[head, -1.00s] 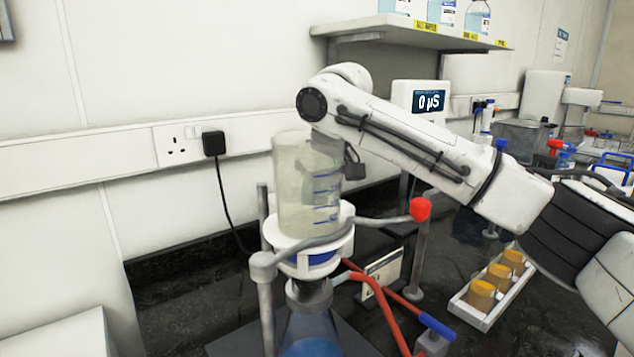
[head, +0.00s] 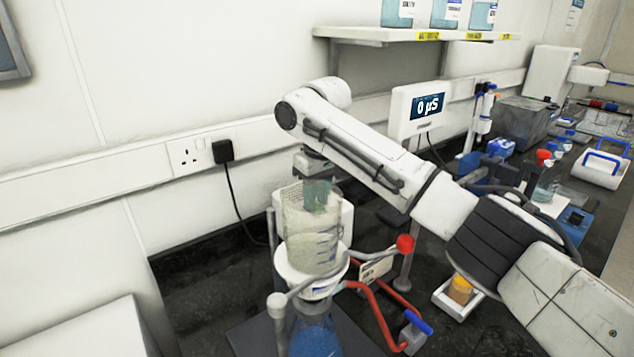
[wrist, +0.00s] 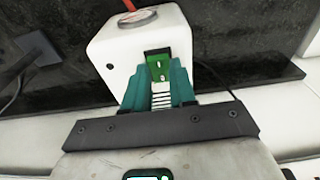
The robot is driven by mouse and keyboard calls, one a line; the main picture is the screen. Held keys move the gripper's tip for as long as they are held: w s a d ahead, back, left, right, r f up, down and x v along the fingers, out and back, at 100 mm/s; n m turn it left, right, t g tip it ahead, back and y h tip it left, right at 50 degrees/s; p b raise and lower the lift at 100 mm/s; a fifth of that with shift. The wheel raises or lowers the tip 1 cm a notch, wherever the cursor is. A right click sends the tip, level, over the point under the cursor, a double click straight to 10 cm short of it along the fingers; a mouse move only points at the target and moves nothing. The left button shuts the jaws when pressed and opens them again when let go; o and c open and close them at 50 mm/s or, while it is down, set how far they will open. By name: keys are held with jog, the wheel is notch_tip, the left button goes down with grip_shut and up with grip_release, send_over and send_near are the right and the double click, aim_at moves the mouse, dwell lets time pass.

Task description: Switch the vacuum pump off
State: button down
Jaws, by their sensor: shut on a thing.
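The vacuum pump is a white box (wrist: 160,35) with a red-marked dial on top and a green rocker switch (wrist: 158,66) in a dark frame on its face. In the head view the pump (head: 347,220) is mostly hidden behind the clear filter funnel (head: 310,245). My gripper (wrist: 159,70) has teal fingers whose tips sit on either side of the switch, at the box face. It is shut on the switch. In the head view my gripper (head: 317,190) points down behind the funnel, and its tips show only dimly.
The funnel stands on a flask of blue liquid (head: 314,338), close in front of my gripper. A red-knobbed clamp (head: 405,244) and red tubing (head: 378,318) are to the right. A wall socket (head: 188,156) and black plug are at left; a shelf (head: 370,34) is above.

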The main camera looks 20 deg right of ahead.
jog(key=shift+w+r, duration=0.1)
jog(key=shift+r, duration=0.05)
jog(key=c, duration=0.9)
grip_release()
jog(key=r, duration=0.7)
jog(key=s+r, duration=0.1)
jog(key=r, duration=0.2)
jog(key=shift+d+r+b, duration=0.15)
jog(key=shift+r+b, duration=0.1)
jog(key=shift+b, duration=0.1)
jog(key=shift+s, duration=0.1)
